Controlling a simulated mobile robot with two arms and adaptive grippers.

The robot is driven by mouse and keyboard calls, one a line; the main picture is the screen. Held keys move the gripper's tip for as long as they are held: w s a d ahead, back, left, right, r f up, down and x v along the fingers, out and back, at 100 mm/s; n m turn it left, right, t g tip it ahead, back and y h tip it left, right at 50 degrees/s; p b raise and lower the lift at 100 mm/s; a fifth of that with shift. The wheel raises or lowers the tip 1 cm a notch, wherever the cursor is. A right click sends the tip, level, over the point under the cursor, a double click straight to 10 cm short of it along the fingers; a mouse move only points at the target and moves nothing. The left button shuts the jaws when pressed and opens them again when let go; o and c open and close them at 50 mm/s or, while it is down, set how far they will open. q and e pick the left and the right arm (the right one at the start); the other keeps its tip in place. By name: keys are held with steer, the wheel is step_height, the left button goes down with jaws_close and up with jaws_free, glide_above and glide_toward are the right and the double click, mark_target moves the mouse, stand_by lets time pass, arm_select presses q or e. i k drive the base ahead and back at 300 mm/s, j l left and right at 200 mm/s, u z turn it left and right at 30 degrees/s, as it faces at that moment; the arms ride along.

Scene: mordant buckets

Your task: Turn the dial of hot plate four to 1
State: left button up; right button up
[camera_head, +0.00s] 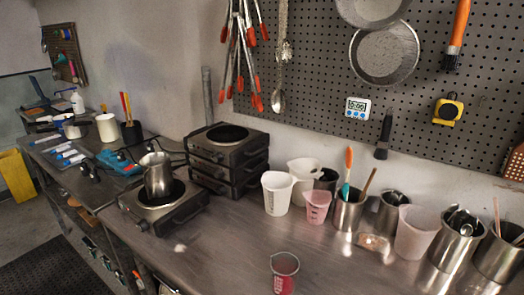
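A hot plate (178,217) with a dark burner and a grey metal body stands on the steel counter at centre left. A metal pitcher (156,176) stands on its burner. Behind it to the right is a stack of hot plates (238,158), with the dark burner of the top one bare. Dark dials seem to sit on the front faces, but they are too small for me to read their settings. I cannot tell which hot plate is number four. Neither of my grippers is in view.
White cups (277,194), a pink cup (316,207) and metal containers (348,212) line the wall side of the steel counter (225,250). A clear cup with a red mark (284,274) stands near the front. Tongs (241,50) hang above the stack. The counter's middle is mostly clear.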

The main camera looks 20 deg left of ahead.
mark_target(143, 225)
steer(key=k+j+u, duration=0.1)
steer(key=j+u, duration=0.85)
steer(key=j, duration=0.2)
